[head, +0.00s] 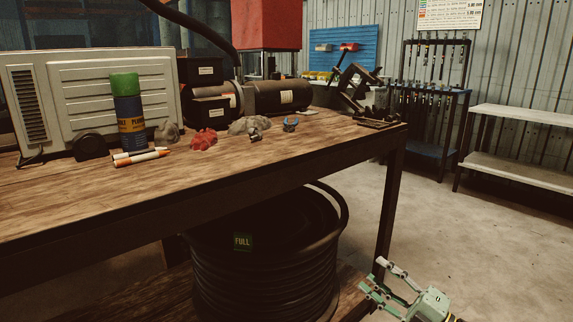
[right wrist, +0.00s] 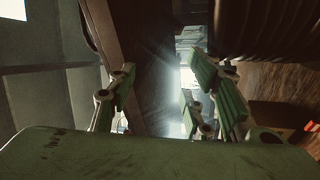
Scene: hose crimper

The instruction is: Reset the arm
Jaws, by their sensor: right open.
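My right gripper (head: 376,278) is at the lower right of the head view, low beside the table's front right leg. Its green fingers are spread and hold nothing. The right wrist view also shows its fingers (right wrist: 160,95) apart, with nothing between them. A dark upright part, which looks like the table leg, stands just beyond them. My left gripper is not in the head view.
The wooden workbench (head: 190,190) holds a spray can (head: 126,115), markers (head: 140,157), a red rag (head: 204,139) and a grey rag (head: 248,125). A hose reel (head: 265,265) marked FULL sits below. Floor (head: 470,230) to the right is clear, before a metal shelf (head: 515,167).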

